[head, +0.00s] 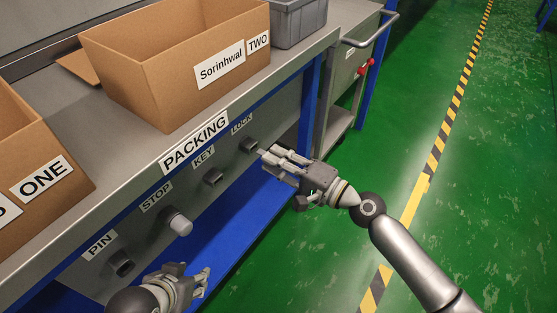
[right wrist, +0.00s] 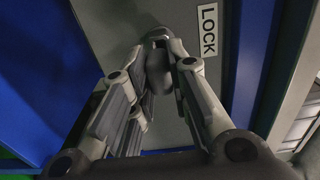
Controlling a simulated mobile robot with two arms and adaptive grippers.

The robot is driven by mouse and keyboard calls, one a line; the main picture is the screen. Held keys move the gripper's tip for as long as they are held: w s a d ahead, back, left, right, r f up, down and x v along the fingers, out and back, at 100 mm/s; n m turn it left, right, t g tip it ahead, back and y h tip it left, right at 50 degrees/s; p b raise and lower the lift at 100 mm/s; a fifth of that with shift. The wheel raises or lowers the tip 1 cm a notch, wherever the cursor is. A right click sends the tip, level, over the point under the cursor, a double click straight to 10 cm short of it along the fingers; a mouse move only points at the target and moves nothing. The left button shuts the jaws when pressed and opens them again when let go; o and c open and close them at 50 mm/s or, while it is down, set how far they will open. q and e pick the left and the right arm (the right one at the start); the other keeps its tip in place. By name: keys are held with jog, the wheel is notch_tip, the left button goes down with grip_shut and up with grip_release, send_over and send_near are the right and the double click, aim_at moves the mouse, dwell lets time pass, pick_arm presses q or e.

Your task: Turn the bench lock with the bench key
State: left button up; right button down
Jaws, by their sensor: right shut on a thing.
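The bench lock (head: 249,145) is a dark fitting on the bench's front panel, below the LOCK label (head: 242,124). My right gripper (head: 268,160) is close in front of it. The KEY holder (head: 213,177) is a dark fitting left of the lock. My left gripper (head: 204,283) is low at the panel's left, its jaws unclear.
A STOP button (head: 180,224) and a PIN fitting (head: 122,263) are on the same panel. Cardboard boxes ONE (head: 40,180) and TWO (head: 180,70) stand on the bench top. A cart (head: 345,85) is beyond the blue leg. Green floor at right is clear.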

aim_at(265, 152)
pick_arm(q)
jog(key=shift+w+d+r+t, duration=0.15)
jog(key=shift+w+t, duration=0.15)
jog(key=shift+w, duration=0.2)
dwell(0.9)
jog(key=shift+w+r, duration=0.1)
jog(key=shift+w, duration=0.05)
jog(key=shift+w+d+r+t, duration=0.15)
jog(key=shift+w+t, duration=0.15)
dwell(0.7)
jog(key=shift+s, duration=0.2)
pick_arm(e)
jog(key=shift+w+a, duration=0.4)
jog(key=shift+a, duration=0.15)
jog(key=shift+x, duration=0.95)
jog(key=c, duration=1.3)
grip_release()
jog(key=v, duration=1.2)
